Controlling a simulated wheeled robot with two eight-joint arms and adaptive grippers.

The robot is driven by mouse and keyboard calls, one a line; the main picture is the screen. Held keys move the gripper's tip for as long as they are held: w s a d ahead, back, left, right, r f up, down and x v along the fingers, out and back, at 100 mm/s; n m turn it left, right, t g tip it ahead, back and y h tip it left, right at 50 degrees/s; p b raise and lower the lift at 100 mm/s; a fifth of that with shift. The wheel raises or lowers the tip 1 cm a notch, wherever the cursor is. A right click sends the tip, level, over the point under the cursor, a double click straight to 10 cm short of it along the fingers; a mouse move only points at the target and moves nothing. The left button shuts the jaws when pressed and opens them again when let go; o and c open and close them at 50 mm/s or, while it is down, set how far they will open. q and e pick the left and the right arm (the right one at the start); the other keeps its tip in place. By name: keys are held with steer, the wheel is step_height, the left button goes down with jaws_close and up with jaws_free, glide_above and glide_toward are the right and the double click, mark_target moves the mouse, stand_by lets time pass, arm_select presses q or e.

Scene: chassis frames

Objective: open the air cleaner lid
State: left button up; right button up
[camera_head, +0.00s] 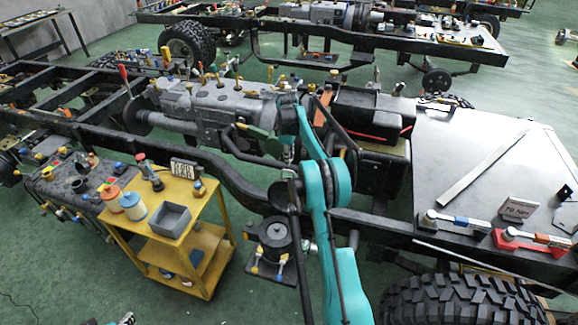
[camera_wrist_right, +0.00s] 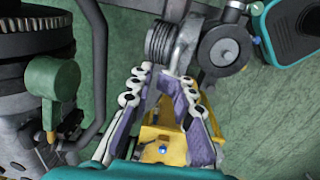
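My right gripper (camera_head: 288,157) is at the end of the teal arm, beside the near chassis rail, small and partly hidden by the arm. In the right wrist view its two fingers (camera_wrist_right: 163,82) stand apart with nothing seen held between them. A round black canister (camera_head: 274,231) with a flat top, below the gripper and beside the rail, looks like the air cleaner; its lid appears closed, but I cannot be sure. A dark round part (camera_wrist_right: 224,47) and a ribbed grey part (camera_wrist_right: 164,42) lie ahead of the fingertips.
A yellow cart (camera_head: 205,238) carrying a grey bin (camera_head: 170,219) stands left of the canister. A grey panel (camera_head: 465,150) and tyre (camera_head: 455,302) are right.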

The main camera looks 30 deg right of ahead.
step_height(320, 180, up, 7)
steer(key=a, duration=0.1)
steer(key=shift+s, duration=0.3)
steer(key=shift+a, duration=0.15)
